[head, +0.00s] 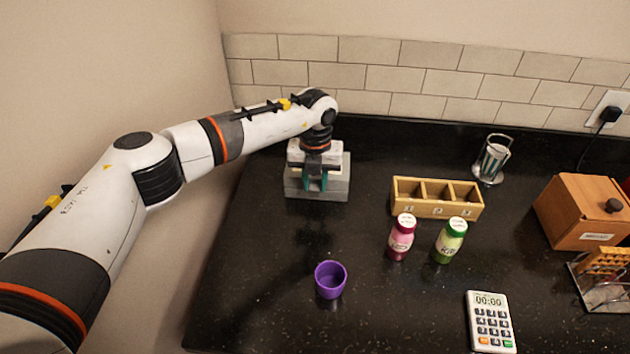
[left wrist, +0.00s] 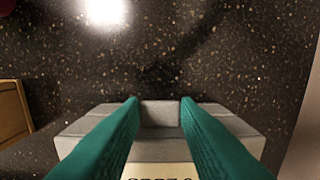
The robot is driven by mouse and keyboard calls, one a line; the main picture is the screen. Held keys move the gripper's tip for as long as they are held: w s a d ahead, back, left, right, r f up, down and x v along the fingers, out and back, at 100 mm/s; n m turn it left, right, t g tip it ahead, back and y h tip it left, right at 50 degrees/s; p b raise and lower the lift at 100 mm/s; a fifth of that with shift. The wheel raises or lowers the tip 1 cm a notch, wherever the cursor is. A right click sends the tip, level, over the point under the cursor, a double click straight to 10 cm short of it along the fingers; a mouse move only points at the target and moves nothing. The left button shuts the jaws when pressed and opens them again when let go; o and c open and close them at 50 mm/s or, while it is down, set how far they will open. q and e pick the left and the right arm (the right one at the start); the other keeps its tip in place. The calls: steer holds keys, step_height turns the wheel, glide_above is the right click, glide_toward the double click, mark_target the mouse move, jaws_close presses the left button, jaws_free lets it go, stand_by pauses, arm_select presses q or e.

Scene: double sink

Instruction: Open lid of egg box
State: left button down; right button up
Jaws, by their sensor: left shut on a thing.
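The egg box (head: 341,180) is a grey carton at the back left of the black counter. My left arm reaches over it, and my left gripper (head: 316,184) points down at its front middle. In the left wrist view, the green fingers (left wrist: 160,112) stand on either side of a grey tab at the egg box's edge (left wrist: 85,121) and are shut on it. A pale label with dark letters shows partly at the bottom of that view. The gripper and wrist hide part of the box's top, and I cannot tell whether the lid is raised. My right gripper is out of view.
A purple cup (head: 330,279) stands in front of the box. To the right are a wooden divided tray (head: 437,212), pink (head: 401,240) and green (head: 450,242) bottles, a metal holder (head: 491,160), a wooden box (head: 580,215), a rack (head: 602,275) and a calculator-like timer (head: 490,322).

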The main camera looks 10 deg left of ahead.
arm_select(q)
steer(key=shift+w+r, duration=0.2)
steer(key=shift+r, duration=0.1)
steer(key=shift+w+r+b, duration=0.35)
steer(key=shift+r+b, duration=0.15)
steer(key=shift+r, duration=0.1)
steer(key=shift+w+r+b, duration=0.3)
steer(key=shift+r+b, duration=0.2)
steer(key=shift+r, duration=0.15)
steer(key=shift+w+r+b, duration=0.35)
steer(key=shift+r+b, duration=0.15)
steer(key=shift+r, duration=0.1)
steer(key=shift+w+a+r+b, duration=0.1)
steer(key=shift+w+r+b, duration=0.45)
steer(key=shift+w+r, duration=0.6)
